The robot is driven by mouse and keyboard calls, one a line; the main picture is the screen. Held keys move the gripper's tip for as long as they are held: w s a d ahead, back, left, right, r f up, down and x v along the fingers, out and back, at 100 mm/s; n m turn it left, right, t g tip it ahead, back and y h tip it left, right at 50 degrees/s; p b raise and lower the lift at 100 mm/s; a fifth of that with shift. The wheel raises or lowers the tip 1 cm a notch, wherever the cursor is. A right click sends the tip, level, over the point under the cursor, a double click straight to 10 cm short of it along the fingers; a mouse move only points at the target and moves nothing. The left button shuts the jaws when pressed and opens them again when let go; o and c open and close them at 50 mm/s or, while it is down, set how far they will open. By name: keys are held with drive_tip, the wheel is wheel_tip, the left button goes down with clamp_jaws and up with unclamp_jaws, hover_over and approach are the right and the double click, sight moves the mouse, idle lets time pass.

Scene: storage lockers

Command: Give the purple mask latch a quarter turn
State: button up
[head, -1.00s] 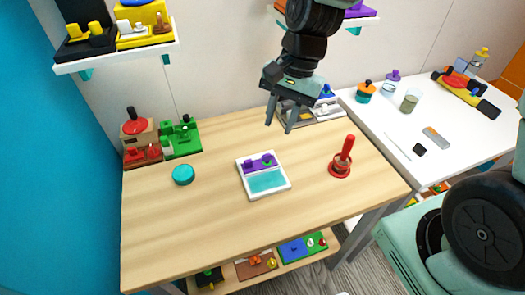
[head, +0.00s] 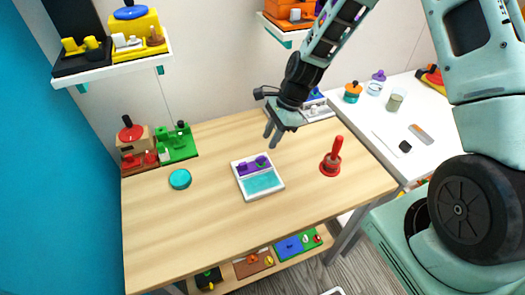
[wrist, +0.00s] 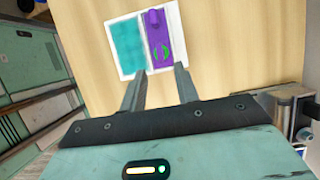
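A white-framed board (head: 259,195) lies flat on the wooden table, with a purple panel (head: 251,165) along its far side and a teal panel (head: 263,183) on its near side. In the wrist view the purple panel (wrist: 154,35) carries a purple knob (wrist: 154,17) and a round part with green marks (wrist: 163,52), which may be the latch. My gripper (head: 273,134) is above the table, just beyond and right of the board. In the wrist view my gripper (wrist: 160,70) is open and empty, its fingers pointing toward the purple panel, apart from it.
A red-handled object (head: 331,163) stands to the right of the board. A teal disc (head: 180,179) lies to its left. Green (head: 179,143) and red blocks stand at the back left corner. A white table (head: 385,125) with cups adjoins on the right.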

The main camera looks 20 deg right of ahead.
sight(261, 157)
drive_tip(key=p+x, duration=0.1)
drive_tip(key=x, duration=0.6)
drive_tip(key=shift+a+f, duration=0.15)
drive_tip(key=shift+f, duration=0.05)
